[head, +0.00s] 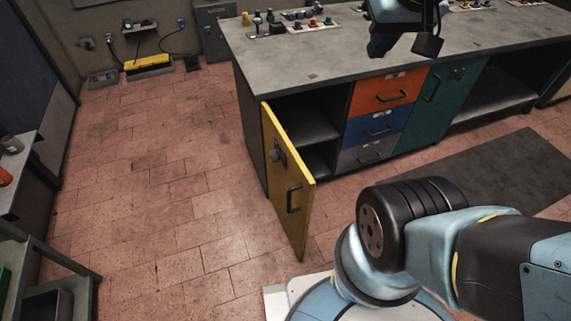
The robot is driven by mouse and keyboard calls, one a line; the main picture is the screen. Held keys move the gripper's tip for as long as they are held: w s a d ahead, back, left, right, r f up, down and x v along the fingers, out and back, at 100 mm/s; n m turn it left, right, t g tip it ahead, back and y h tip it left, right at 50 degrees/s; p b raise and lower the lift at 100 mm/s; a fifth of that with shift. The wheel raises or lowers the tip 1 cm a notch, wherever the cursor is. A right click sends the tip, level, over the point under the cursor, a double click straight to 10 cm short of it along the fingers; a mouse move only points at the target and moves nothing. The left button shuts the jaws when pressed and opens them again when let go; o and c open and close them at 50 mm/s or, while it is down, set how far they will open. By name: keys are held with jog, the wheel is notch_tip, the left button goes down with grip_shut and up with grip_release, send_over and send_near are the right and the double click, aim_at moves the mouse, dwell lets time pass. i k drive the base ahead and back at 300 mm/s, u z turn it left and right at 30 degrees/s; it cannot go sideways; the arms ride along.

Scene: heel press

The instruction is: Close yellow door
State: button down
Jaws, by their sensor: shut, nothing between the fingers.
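The yellow door (286,180) is hinged at the left end of the grey-topped workbench (330,62). It stands open and swung out towards me, with a dark bar handle (294,198) and a round dark knob or lock (277,154) on its face. The open shelf compartment (305,125) behind it shows an inner shelf and looks empty. The end of my arm, with the dark parts of my gripper (428,44), is at the top edge, partly cut off. My gripper is shut and empty, above the benchtop in the picture and clear of the door.
Orange (384,92), blue (376,126) and grey (370,152) drawers and a green door (432,105) are shut beside the opening. Clear tiled floor (170,200) lies left of the door. A shelf unit (50,250) stands at far left, and a dark mat (500,170) lies at right.

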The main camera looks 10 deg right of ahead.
aim_at(279, 194)
jog(key=u, duration=0.05)
jog(key=k, duration=0.9)
jog(key=u, duration=0.4)
jog(key=i, duration=0.5)
jog(key=z, duration=0.1)
